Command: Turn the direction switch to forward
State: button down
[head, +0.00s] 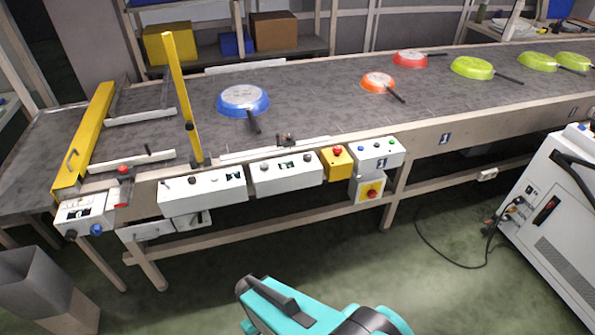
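Several control boxes are on the conveyor's front edge: a long white box (203,197) with a small display and dark knobs, and a second white box (285,182) with a display and knobs. Right of them are a yellow box (338,168) with a red button and a white box (376,163) with small coloured buttons. Below hangs a box (360,194) with a red knob on yellow. A white box (70,217) with a blue knob is at far left. Labels are too small to read, so I cannot tell which control is the direction switch. My teal arm is low; no gripper fingers show.
The conveyor (320,100) carries a blue pan (243,98), an orange pan (377,81), a red pan (409,58) and several green pans (472,67). A yellow post (182,95) rises behind the boxes. A white cabinet (555,215) and floor cable stand right. The floor before the boxes is clear.

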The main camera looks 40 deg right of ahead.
aim_at(264, 166)
jog(key=z, duration=0.65)
jog(key=k, duration=0.5)
jog(key=u, duration=0.05)
jog(key=i, duration=0.25)
jog(key=z, duration=0.05)
